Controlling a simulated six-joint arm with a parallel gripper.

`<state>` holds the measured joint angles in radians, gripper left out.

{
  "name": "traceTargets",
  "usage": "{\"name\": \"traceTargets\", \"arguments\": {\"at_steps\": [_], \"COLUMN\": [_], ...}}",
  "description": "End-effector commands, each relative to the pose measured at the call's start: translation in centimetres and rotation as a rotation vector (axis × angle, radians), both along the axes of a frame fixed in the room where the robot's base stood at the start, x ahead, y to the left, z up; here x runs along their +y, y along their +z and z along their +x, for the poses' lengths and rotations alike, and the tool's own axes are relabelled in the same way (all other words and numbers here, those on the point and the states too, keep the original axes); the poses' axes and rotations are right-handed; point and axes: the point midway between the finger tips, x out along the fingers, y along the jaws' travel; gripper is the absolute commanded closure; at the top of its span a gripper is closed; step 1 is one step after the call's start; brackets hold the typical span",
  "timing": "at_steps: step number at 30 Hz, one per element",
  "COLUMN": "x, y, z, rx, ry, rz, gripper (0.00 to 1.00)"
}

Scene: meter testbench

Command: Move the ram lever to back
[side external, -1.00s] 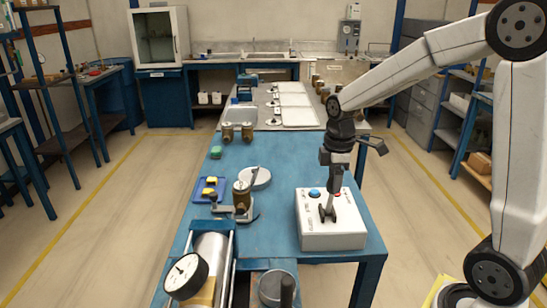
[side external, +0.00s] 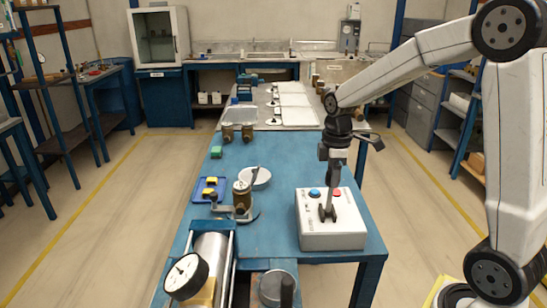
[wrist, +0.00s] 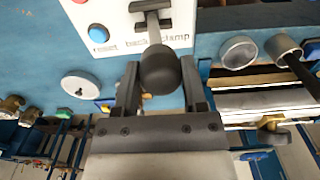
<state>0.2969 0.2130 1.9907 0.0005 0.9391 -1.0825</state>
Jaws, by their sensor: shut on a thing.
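The ram lever (side external: 327,211) stands on top of a white control box (side external: 335,240) on the blue bench. Its dark round knob (wrist: 160,70) sits between the fingers of my gripper (wrist: 160,82) in the wrist view. My gripper (side external: 334,172) is shut on the lever from above; in the side view the arm hides much of the shaft. The words "reset", "back" and "clamp" are printed on the box. The lever's exact position in its slot is hard to read, as the knob covers part of it.
A blue button (side external: 314,193) and a red button (side external: 337,192) sit on the box close to the lever. A brass meter (side external: 242,196), a white dish (side external: 257,177) and a pressure gauge (side external: 186,277) stand to the left. The bench between box and dish is clear.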

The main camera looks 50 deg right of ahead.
Motion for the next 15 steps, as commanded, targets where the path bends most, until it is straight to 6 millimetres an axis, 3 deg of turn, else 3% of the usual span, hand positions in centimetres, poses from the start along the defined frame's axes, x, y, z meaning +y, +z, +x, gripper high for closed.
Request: {"name": "traceTargets", "arguments": {"at_steps": [15], "x": [-0.61], "y": [0.12], "z": [0.42], "rx": [-0.001], "ry": [-0.001], "rz": [-0.004], "gripper": [0.97]}}
